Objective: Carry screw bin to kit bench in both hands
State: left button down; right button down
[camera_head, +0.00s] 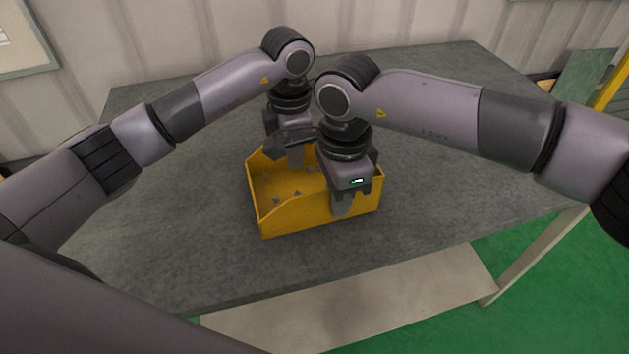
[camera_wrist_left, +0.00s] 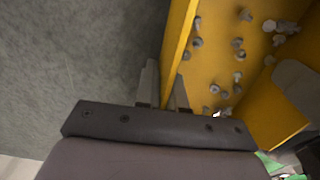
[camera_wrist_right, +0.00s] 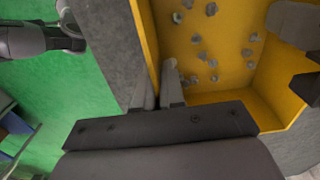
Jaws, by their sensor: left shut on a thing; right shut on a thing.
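The yellow screw bin (camera_head: 285,220) sits on the grey table in the head view, with several grey screws (camera_wrist_left: 238,42) on its floor. My left gripper (camera_head: 295,158) is at the bin's far side; in the left wrist view its fingers (camera_wrist_left: 163,90) straddle the bin's yellow wall and are shut on it. My right gripper (camera_head: 342,208) is at the near side; in the right wrist view its fingers (camera_wrist_right: 158,88) are shut on the opposite wall (camera_wrist_right: 147,40). The arms hide part of the bin's right end. I cannot tell whether the bin is lifted off the table.
The grey table (camera_head: 430,190) is otherwise clear around the bin. A pale lower shelf (camera_head: 370,300) shows under its front edge, above green floor (camera_head: 540,270). A ribbed wall (camera_head: 180,40) stands behind the table. A yellow post (camera_head: 612,85) is at the far right.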

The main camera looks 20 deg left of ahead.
pick_arm(q)
jog(key=shift+r, duration=0.15)
pick_arm(e)
jog(key=shift+r, duration=0.15)
